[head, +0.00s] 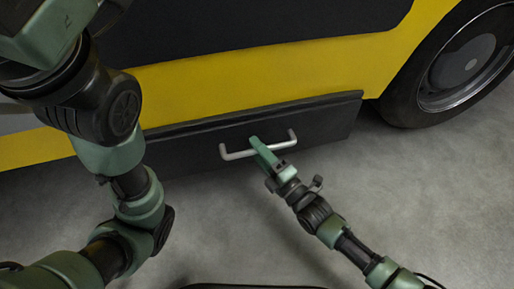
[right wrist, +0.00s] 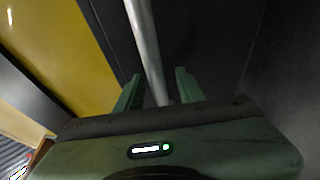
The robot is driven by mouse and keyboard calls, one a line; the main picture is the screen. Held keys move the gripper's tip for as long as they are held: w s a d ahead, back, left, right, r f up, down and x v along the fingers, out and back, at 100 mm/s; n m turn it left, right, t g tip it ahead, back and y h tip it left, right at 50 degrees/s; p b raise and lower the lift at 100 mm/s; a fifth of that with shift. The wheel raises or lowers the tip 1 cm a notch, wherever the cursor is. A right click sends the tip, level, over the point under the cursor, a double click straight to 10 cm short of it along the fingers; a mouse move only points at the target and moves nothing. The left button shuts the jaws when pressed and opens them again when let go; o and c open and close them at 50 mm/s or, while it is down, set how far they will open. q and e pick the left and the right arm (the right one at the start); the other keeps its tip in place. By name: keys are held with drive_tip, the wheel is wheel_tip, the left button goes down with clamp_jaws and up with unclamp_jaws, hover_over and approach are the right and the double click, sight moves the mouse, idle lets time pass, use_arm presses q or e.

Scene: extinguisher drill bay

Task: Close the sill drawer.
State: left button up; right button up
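The sill drawer (head: 330,121) is a long dark panel low on the side of a yellow and black vehicle. A dark strip runs along its top edge; I cannot tell how far the drawer stands out. Its pale bar handle (head: 236,155) is on the front. My right gripper (head: 262,150) is at the middle of the handle. In the right wrist view the handle bar (right wrist: 146,45) passes between the two fingers of my right gripper (right wrist: 158,90), with gaps on both sides, so the gripper is open around it. My left arm fills the left side; its fingers do not show.
The vehicle's yellow side (head: 260,80) rises behind the drawer. A black wheel (head: 462,75) stands to the right of the drawer. The grey concrete floor (head: 420,180) in front of the drawer and wheel is clear apart from my arms.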

drive_tip(key=p+v, duration=0.3)
drive_tip(key=v, duration=0.4)
drive_tip(key=shift+s+p, duration=0.15)
drive_tip(key=shift+p, duration=0.2)
drive_tip(key=shift+d+f, duration=0.1)
